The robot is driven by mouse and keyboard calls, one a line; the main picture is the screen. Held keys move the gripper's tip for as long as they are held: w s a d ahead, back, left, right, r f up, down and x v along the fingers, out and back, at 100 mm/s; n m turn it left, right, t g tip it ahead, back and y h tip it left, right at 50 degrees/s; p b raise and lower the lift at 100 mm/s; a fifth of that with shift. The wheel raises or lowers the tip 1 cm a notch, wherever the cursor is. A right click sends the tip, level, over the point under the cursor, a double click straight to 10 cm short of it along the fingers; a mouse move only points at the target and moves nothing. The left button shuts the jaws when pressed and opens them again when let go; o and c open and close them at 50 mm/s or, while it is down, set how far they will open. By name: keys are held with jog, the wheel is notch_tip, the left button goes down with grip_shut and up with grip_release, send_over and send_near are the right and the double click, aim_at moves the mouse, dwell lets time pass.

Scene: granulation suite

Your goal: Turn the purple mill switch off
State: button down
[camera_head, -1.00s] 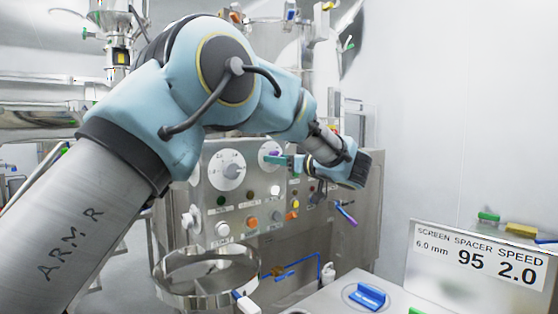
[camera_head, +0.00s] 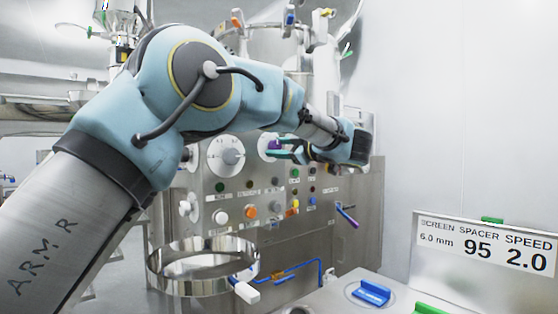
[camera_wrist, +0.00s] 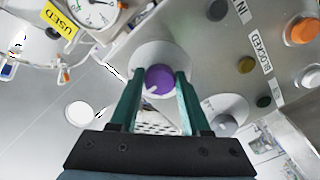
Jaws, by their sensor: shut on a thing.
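The purple mill switch (camera_wrist: 160,80) is a round purple knob on a pale round plate on the steel control panel. In the wrist view it sits between the two green fingers of my gripper (camera_wrist: 159,76), which are shut on its sides. A small pointer mark shows on the knob's lower left. In the head view the purple switch (camera_head: 274,145) shows at the upper middle of the panel, partly hidden by my gripper (camera_head: 276,152), which reaches it from the right.
A grey dial (camera_head: 231,157) is left of the switch. Below are several coloured buttons, including an orange one (camera_head: 250,212). A steel ring (camera_head: 203,285) stands in front of the panel. A sign (camera_head: 485,250) and a blue-handled part (camera_head: 371,292) are at the lower right.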

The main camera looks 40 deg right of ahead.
jog(key=shift+f+n+b, duration=0.1)
jog(key=shift+n+b, duration=3.9)
jog(key=shift+n, duration=0.6)
jog(key=shift+c, duration=1.8)
grip_release()
jog(key=s+b, duration=0.1)
jog(key=s, duration=0.9)
jog(key=shift+s+a, duration=0.25)
jog(key=shift+s, duration=0.15)
jog(key=shift+a, duration=0.1)
